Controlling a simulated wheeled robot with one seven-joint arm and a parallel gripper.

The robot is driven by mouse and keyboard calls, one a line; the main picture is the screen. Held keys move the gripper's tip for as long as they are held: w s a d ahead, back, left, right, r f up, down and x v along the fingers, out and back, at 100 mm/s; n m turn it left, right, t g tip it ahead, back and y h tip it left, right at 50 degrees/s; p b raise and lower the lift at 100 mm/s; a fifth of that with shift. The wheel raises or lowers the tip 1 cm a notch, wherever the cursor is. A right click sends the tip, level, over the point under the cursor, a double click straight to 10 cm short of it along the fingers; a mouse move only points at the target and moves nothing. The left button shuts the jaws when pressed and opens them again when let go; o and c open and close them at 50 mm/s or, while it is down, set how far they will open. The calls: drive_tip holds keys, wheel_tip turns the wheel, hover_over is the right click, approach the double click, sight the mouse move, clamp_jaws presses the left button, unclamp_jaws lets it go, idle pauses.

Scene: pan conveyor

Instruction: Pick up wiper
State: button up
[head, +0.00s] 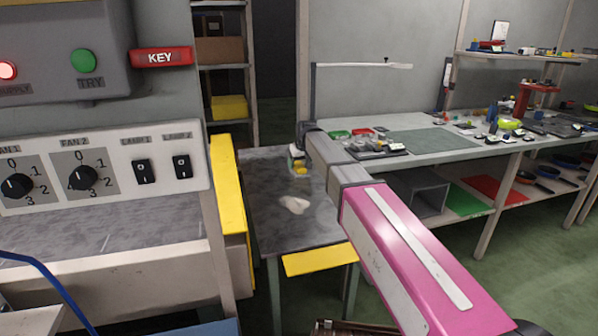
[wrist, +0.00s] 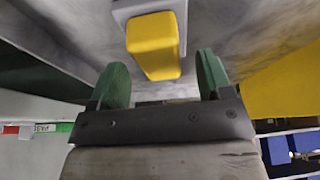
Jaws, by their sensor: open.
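My gripper (wrist: 162,62) is open, its two green fingers apart with nothing gripped between them. In the wrist view a yellow block (wrist: 153,45) on a light grey body lies just ahead of and between the fingertips; it may be the wiper, but I cannot tell for sure. In the head view my gripper (head: 297,157) is over the far part of the small grey table, and a bit of yellow shows just below it. A pale, flat, cloth-like patch (head: 294,205) lies on the same table, nearer; I cannot tell what it is.
The small grey table (head: 265,225) has yellow edge panels (head: 230,190) on its left and front (head: 319,260). A control box with knobs (head: 84,177) stands at the left. A long workbench (head: 480,165) with many small items runs along the right wall.

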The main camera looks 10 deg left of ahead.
drive_tip(key=shift+x, duration=1.05)
drive_tip(key=shift+r, duration=0.1)
drive_tip(key=c, duration=1)
drive_tip(key=shift+c, duration=0.2)
drive_tip(key=shift+r, duration=0.1)
drive_tip(key=shift+r, duration=0.55)
wheel_tip(320, 180, up, 2)
drive_tip(key=shift+r, duration=0.2)
drive_tip(key=s+a+r, duration=0.7)
drive_tip(key=s+a, duration=0.1)
drive_tip(key=shift+s, duration=0.3)
drive_tip(key=shift+r, duration=0.15)
